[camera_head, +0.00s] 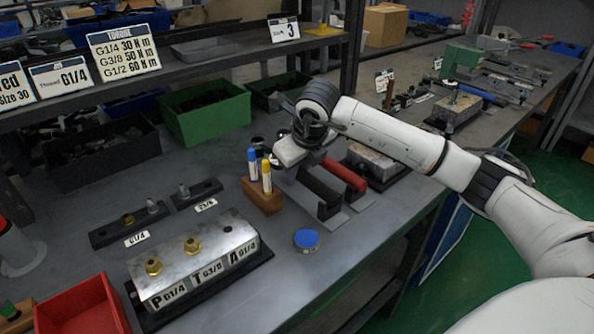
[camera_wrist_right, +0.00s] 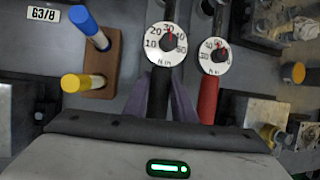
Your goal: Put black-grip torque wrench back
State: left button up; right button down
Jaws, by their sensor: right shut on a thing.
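The black-grip torque wrench (camera_head: 320,188) lies low over a grey plate on the bench, beside the red-grip wrench (camera_head: 345,174). My right gripper (camera_head: 303,165) is above its far end. In the right wrist view, the gripper's purple fingers (camera_wrist_right: 170,97) are on both sides of the black grip, shut on it. Its round dial (camera_wrist_right: 167,43) shows just beyond the fingertips. The red-grip wrench with its own dial (camera_wrist_right: 215,56) lies close beside, apart from the fingers. I cannot tell whether the black-grip wrench touches its rest. My left gripper does not show.
A wooden block (camera_head: 262,196) with blue and yellow markers stands just left of the wrenches. A metal valve block (camera_head: 192,258) with brass fittings is nearer. A blue round cap (camera_head: 306,239) lies on the bench. Another metal block (camera_head: 376,160) is to the right.

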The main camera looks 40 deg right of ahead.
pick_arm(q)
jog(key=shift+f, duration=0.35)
pick_arm(e)
jog(key=shift+f, duration=0.3)
jog(key=c, duration=1.5)
grip_release()
jog(key=shift+o, duration=0.5)
jog(key=shift+s+f, duration=0.1)
jog(key=shift+f, duration=0.1)
jog(key=shift+v, duration=1)
jog(key=v, duration=0.7)
jog(key=shift+r, duration=0.35)
jog(key=shift+s+r, duration=0.2)
jog(key=shift+r, duration=0.15)
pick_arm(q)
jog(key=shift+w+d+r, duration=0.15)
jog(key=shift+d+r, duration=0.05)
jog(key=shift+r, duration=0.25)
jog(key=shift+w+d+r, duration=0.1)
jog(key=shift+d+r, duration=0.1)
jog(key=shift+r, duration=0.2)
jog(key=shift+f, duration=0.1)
